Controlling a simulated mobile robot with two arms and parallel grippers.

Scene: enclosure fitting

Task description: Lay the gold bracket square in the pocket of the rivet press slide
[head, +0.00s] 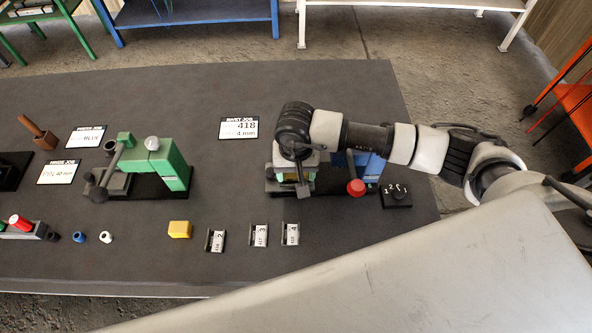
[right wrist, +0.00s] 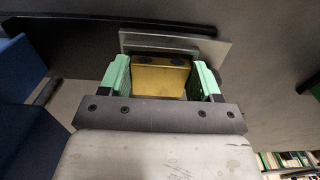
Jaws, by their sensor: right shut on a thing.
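My right gripper (head: 294,176) is over the left part of the rivet press (head: 368,166), which has a blue body and a red knob (head: 356,187). In the right wrist view its green fingers (right wrist: 160,80) are shut on the gold bracket (right wrist: 160,80), one at each side. The grey slide (right wrist: 175,43) shows just beyond the bracket. The pocket is hidden by the bracket and gripper, so I cannot tell whether the bracket touches it or sits square. My left gripper is not in view.
A card reading 418 and 4 mm (head: 239,128) lies left of the press. A small numbered black block (head: 396,195) stands to its right. Several numbered clips (head: 260,235) and a yellow block (head: 179,229) lie in front. A green press (head: 165,165) stands further left.

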